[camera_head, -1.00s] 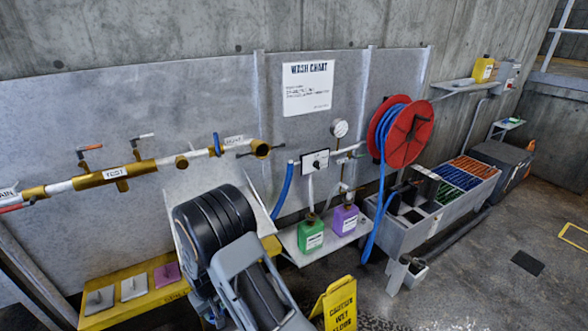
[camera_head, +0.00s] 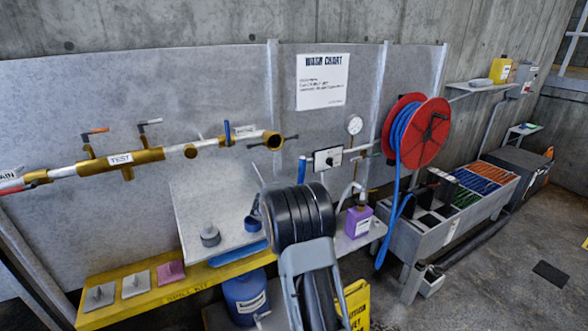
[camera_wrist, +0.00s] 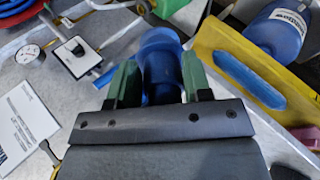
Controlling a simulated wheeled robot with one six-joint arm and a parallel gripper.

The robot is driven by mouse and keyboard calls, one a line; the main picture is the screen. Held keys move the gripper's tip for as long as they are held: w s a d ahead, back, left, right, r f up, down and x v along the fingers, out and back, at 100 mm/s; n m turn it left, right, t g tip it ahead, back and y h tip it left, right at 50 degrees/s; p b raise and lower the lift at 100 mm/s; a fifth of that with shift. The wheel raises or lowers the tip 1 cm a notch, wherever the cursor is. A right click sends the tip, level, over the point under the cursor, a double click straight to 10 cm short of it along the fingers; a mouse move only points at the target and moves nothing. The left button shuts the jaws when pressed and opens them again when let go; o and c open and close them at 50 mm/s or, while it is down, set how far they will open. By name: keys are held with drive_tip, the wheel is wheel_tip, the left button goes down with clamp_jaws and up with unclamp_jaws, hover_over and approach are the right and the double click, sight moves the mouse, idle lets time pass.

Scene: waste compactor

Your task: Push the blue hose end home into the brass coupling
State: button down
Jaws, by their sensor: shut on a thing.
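The brass coupling (camera_head: 273,140) is the open right end of the brass and white pipe on the wall panel, with a dark lever on each side. It is not identifiable in the wrist view. My gripper (camera_wrist: 155,80) is shut on a blue cylindrical piece, the blue hose end (camera_wrist: 160,58), held between green finger pads. In the head view my black wrist hides the fingers, below and right of the coupling. A small blue part (camera_head: 253,222) shows at its left edge; I cannot tell if it is the held piece. The coupling and my gripper are apart.
A knob box (camera_head: 328,160), purple bottle (camera_head: 358,221) and red hose reel (camera_head: 425,135) are to the right.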

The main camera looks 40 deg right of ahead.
drive_tip(key=d+r+n+t, duration=0.1)
drive_tip(key=d+r, duration=0.1)
drive_tip(key=w+d+r+n+t+b, duration=0.1)
drive_tip(key=d+r, duration=0.1)
drive_tip(key=d+r+n+t, duration=0.1)
drive_tip(key=d+r, duration=0.1)
drive_tip(key=shift+w+d+r+n+t+h, duration=0.1)
drive_tip(key=shift+w+r+n+t+h, duration=0.05)
drive_tip(key=shift+r+n+t+h, duration=0.2)
drive_tip(key=w+a+r+n+t+y, duration=0.1)
drive_tip(key=r+n+t+y, duration=0.2)
drive_tip(key=r+n+t, duration=0.2)
drive_tip(key=w+a+r+n+t+y+b, duration=0.1)
drive_tip(key=w+r+n+t+y, duration=0.1)
drive_tip(key=r+n+t, duration=0.3)
wheel_tip(320, 180, up, 4)
drive_tip(key=shift+w+r+t+y, duration=0.25)
drive_tip(key=shift+t+y, duration=0.5)
drive_tip(key=shift+t, duration=0.3)
